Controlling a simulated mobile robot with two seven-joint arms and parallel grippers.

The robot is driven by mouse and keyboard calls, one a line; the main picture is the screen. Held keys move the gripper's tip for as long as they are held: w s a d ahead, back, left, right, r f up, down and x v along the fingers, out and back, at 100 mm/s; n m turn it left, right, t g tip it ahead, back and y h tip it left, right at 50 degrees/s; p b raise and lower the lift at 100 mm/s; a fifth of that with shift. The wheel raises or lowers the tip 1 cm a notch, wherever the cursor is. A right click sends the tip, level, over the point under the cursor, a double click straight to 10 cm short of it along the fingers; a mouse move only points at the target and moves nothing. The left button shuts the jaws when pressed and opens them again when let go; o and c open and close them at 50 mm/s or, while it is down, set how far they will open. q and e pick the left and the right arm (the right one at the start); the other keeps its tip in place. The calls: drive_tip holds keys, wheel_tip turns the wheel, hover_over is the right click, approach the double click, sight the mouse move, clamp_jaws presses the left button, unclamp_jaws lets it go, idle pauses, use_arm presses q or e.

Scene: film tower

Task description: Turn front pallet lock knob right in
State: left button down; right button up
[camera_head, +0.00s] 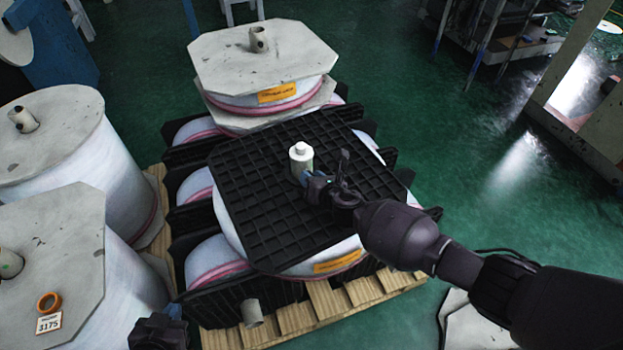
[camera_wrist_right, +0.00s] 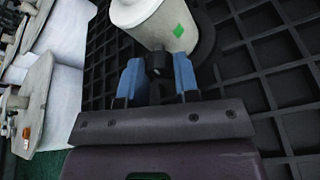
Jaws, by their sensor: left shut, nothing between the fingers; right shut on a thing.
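A pale plug (camera_head: 301,155) stands upright in the middle of the black grid pallet (camera_head: 255,235). In the right wrist view the plug (camera_wrist_right: 150,15) has a green mark and a small black knob (camera_wrist_right: 158,66) on its side. My right gripper (camera_head: 312,181) reaches in from the right, just above the pallet. Its blue fingertips, also in the right wrist view (camera_wrist_right: 158,78), are shut on the black knob. My left gripper (camera_head: 172,312) is at the bottom left edge, partly cut off, shut and empty.
The pallet lies on white film rolls (camera_head: 213,262) above a wooden pallet (camera_head: 295,316). A grey-capped stack (camera_head: 225,60) stands behind. Large rolls (camera_head: 75,160) crowd the left, one carrying an orange tape ring (camera_head: 49,301). Green floor (camera_head: 450,150) is open at right.

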drive_tip(key=shift+f+y, duration=0.1)
drive_tip(key=shift+y, duration=0.2)
drive_tip(key=shift+m, duration=0.3)
drive_tip(key=o, duration=0.9)
drive_tip(key=shift+c, duration=0.2)
drive_tip(key=shift+o, duration=0.3)
drive_tip(key=shift+s, duration=0.1)
